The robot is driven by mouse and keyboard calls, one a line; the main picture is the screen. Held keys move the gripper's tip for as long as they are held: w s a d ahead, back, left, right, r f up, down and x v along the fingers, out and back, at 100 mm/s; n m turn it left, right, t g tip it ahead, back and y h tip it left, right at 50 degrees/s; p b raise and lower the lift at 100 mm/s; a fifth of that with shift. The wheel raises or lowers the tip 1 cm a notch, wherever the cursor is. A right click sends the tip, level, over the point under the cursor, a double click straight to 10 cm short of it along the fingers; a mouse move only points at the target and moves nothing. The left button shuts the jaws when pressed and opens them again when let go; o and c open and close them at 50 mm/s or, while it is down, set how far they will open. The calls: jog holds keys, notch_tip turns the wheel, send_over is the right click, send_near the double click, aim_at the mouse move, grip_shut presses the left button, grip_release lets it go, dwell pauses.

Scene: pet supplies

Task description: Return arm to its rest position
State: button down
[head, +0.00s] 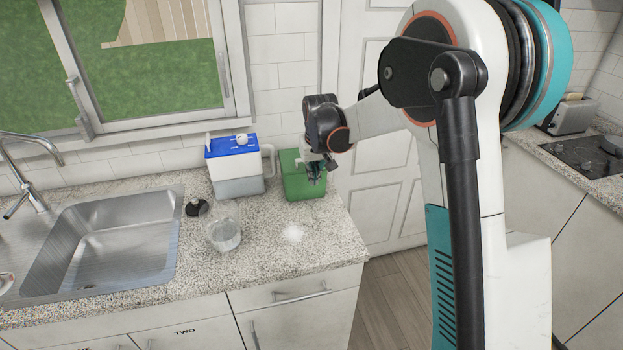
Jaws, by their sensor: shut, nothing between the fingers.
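My arm reaches from the right side of the head view, over the right end of the counter. My gripper (314,173) hangs at the end of the arm, in front of the upper part of a green box (303,187). The gripper is small in the picture, but its fingers look shut and hold nothing. I cannot tell whether the fingertips touch the box.
A blue-topped white container (233,168) stands left of the green box. A glass jar (224,235), a black lid (197,208) and a white patch (293,233) are on the granite counter (262,262). A sink (105,245) is at left, under a window.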

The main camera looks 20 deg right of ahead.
jog(key=s+r+t+b, duration=0.15)
jog(key=s+r, duration=0.35)
jog(key=s, duration=0.5)
jog(key=s+r+b, duration=0.2)
jog(key=s+r, duration=0.3)
jog(key=s, duration=0.4)
jog(key=s+f+t+b, duration=0.1)
jog(key=s+f, duration=0.1)
jog(key=s, duration=0.7)
jog(key=s+f+t+b, duration=0.1)
jog(key=s+f, duration=0.2)
jog(key=s, duration=0.6)
jog(key=shift+s+a+b, duration=0.2)
jog(key=shift+b, duration=0.15)
jog(key=shift+a+f, duration=0.1)
